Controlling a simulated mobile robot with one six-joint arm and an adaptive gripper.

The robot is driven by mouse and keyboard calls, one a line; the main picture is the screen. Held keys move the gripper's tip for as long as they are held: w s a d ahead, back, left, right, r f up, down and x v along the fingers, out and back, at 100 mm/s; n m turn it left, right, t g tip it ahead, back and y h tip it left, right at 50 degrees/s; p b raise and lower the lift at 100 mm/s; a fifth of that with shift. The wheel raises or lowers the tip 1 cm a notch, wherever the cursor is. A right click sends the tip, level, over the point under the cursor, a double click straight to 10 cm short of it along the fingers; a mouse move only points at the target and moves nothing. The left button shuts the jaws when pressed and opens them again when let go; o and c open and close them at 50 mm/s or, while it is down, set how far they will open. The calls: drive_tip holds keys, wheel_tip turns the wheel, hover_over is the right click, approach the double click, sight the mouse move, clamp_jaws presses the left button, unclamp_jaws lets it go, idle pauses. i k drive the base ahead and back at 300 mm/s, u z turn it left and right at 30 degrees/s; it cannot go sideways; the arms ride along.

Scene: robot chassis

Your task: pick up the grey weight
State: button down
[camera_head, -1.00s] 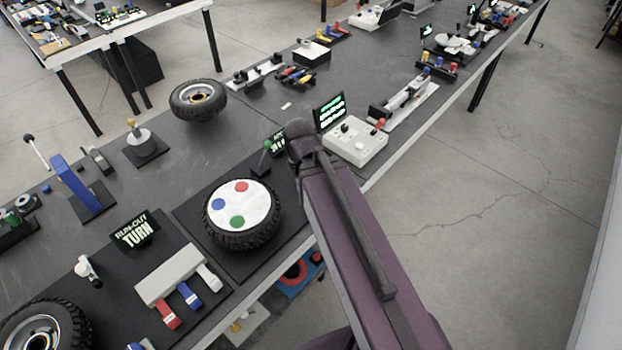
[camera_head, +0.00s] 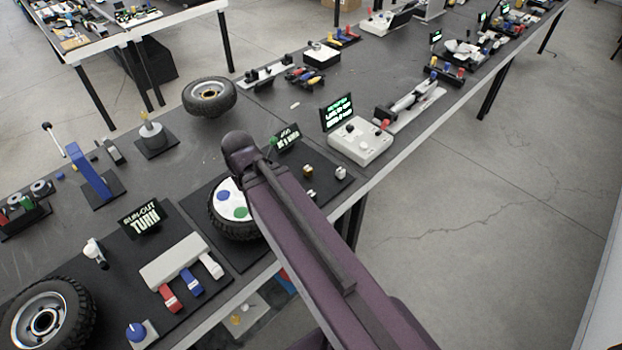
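I cannot make out for certain which thing is the grey weight. Small blocks sit on a black plate (camera_head: 325,186) right of my arm, near the table's front edge. One block is silvery grey (camera_head: 341,172), one is brass-coloured (camera_head: 308,170), and a small pale one (camera_head: 311,194) is close to my arm. My purple arm link rises from the bottom right and covers part of the wheel with coloured dots (camera_head: 228,212). My gripper does not show; it is out of view or hidden by the arm.
A black tyre (camera_head: 209,97) lies behind the arm. A white control box (camera_head: 358,143) with a screen (camera_head: 338,113) stands right of the plate. A small sign (camera_head: 285,138) stands behind the blocks. Red, blue and white levers (camera_head: 190,272) are at front left.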

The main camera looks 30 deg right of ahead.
sight(340, 172)
drive_tip(key=u, duration=0.15)
drive_tip(key=k, duration=0.9)
drive_tip(key=z, duration=0.75)
drive_tip(key=i, duration=0.5)
drive_tip(key=u, duration=0.05)
